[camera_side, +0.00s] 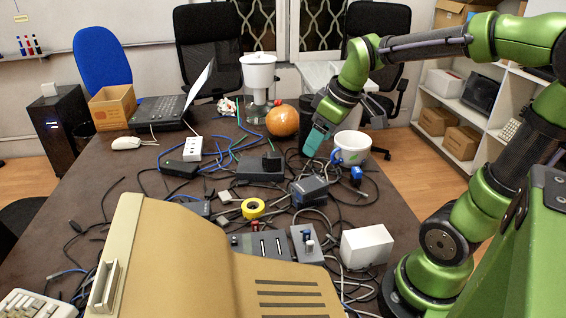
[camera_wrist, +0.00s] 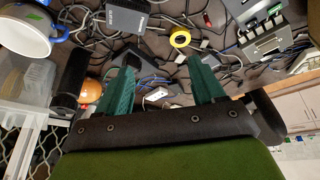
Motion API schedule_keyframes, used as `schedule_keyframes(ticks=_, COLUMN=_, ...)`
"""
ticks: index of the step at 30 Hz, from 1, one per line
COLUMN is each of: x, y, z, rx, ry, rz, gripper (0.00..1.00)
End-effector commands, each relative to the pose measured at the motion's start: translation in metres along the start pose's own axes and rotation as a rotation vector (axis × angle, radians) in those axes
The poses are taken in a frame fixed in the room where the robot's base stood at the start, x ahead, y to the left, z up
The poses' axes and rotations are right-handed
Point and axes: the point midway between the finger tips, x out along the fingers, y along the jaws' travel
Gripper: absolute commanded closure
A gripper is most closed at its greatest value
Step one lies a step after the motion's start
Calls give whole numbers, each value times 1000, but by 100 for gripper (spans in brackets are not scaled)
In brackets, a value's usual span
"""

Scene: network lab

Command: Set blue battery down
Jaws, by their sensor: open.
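My gripper (camera_side: 315,140) hangs over the far right part of the table, left of a white mug, its teal fingers pointing down. In the wrist view the two fingers (camera_wrist: 163,65) stand apart with nothing held between them. A small bright blue block (camera_side: 356,173) with a dark base stands on the table just in front of the mug; it may be the blue battery, but it is too small to be sure.
The white mug (camera_side: 352,148) with a blue handle and an orange ball (camera_side: 282,121) stand near my gripper. Black cables, a dark box (camera_side: 309,191), yellow tape (camera_side: 253,208) and a white box (camera_side: 366,246) crowd the table. The table's left part (camera_side: 75,225) is clearer.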

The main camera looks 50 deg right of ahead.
Motion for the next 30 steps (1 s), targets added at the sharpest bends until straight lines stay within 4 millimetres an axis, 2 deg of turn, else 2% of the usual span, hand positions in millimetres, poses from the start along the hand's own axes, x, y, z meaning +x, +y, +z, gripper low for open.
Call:
schedule_keyframes(ticks=1, x=-12, y=-28, z=5, rx=70, ry=58, rz=-21, gripper=32)
schedule_keyframes(ticks=3, x=-21, y=-57, z=14, rx=190, ry=115, rz=-63, gripper=32)
schedule_keyframes(ticks=6, x=-30, y=-87, z=28, rx=331, ry=172, rz=-127, gripper=32)
schedule_keyframes(ticks=9, x=-34, y=-104, z=38, rx=427, ry=199, rz=-178, gripper=32)
schedule_keyframes(ticks=14, x=-36, y=-113, z=44, rx=490, ry=210, rz=-209, gripper=32)
schedule_keyframes(ticks=30, x=-36, y=-112, z=43, rx=493, ry=210, rz=-208, gripper=32)
